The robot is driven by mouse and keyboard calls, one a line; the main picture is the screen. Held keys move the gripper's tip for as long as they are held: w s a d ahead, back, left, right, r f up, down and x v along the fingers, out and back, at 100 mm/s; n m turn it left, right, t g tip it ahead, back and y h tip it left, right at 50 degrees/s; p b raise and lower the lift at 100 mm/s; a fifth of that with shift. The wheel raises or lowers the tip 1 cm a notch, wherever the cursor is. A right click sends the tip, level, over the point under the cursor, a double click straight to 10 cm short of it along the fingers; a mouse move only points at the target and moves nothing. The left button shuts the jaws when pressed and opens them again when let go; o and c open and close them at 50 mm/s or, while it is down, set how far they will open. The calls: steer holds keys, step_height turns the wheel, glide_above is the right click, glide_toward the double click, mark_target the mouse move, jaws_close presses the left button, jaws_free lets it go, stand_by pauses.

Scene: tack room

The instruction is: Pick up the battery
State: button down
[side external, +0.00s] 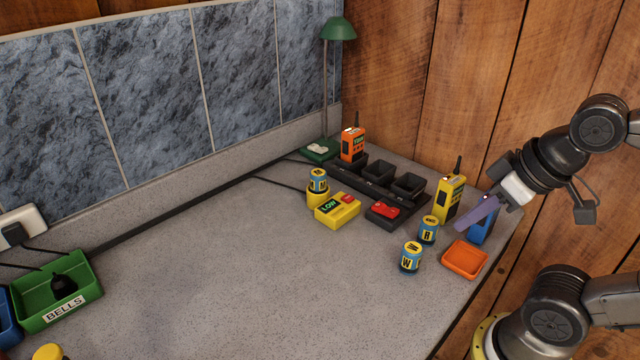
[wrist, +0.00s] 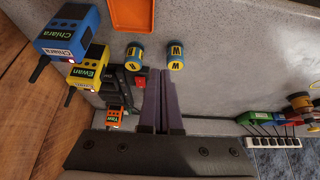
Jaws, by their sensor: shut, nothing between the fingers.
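Several blue-and-yellow cylindrical batteries are in view. The battery marked W (side external: 410,258) stands upright on the counter; it also shows in the wrist view (wrist: 176,56). A second battery (side external: 429,230) stands behind it, its letter hard to read, and also shows in the wrist view (wrist: 135,56). A third battery (side external: 318,181) sits in a yellow holder (side external: 317,199) beside a yellow box reading LOW (side external: 337,209). My gripper (side external: 460,228), with purple fingers, is shut and empty above the right end of the counter; its fingers also show in the wrist view (wrist: 161,85).
An orange tray (side external: 465,259) lies near the counter's right edge. A blue radio (side external: 482,232), yellow radio (side external: 450,200) and orange radio (side external: 352,144) stand nearby, by a black charger rack (side external: 378,180). A green BELLS tray (side external: 58,293) is far left. The counter's middle is clear.

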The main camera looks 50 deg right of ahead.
steer(key=shift+c, duration=1.6)
jaws_free()
